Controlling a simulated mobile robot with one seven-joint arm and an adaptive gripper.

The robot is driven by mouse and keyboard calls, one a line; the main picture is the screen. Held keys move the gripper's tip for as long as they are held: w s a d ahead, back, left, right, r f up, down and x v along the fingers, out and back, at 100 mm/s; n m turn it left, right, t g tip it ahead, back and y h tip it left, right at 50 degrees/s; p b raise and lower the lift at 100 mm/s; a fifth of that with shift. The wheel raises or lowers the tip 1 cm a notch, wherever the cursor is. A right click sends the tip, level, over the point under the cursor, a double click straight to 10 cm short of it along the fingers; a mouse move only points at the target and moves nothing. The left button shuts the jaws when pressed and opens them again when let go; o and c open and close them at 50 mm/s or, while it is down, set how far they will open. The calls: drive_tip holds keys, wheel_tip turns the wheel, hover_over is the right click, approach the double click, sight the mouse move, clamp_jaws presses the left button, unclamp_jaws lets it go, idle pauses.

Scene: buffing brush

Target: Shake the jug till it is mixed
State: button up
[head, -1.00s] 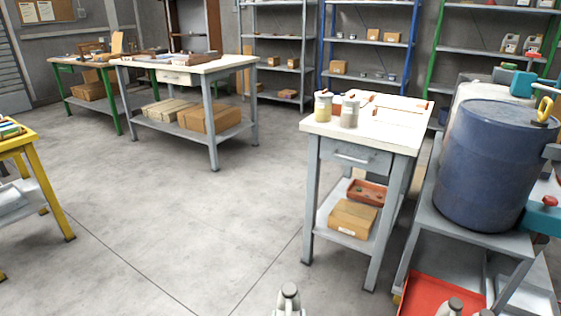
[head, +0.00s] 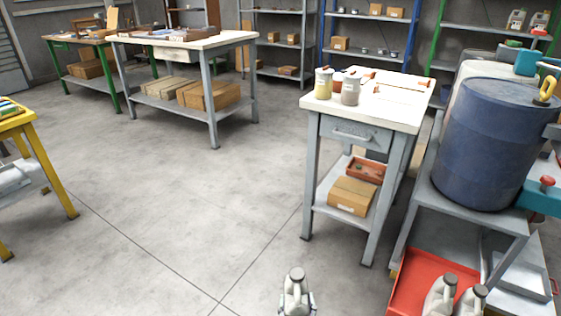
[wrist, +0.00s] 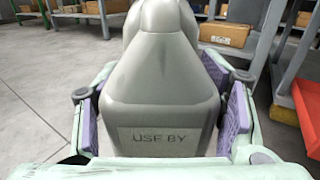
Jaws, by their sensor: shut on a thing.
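The jug looks roughly upright in the head view. Its contents cannot be seen.
A blue drum (head: 490,145) stands on a grey stand to the right. A workbench (head: 360,113) with small jars is ahead. The floor left of the jug is clear.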

drive_tip(key=a, duration=0.5)
drive_tip(key=shift+p, duration=0.35)
drive_tip(key=d+p, duration=0.1)
drive_tip(key=d, duration=0.4)
drive_tip(key=shift+r, duration=0.1)
drive_tip(key=shift+a+p, duration=2.5)
drive_tip(key=shift+p, duration=1.5)
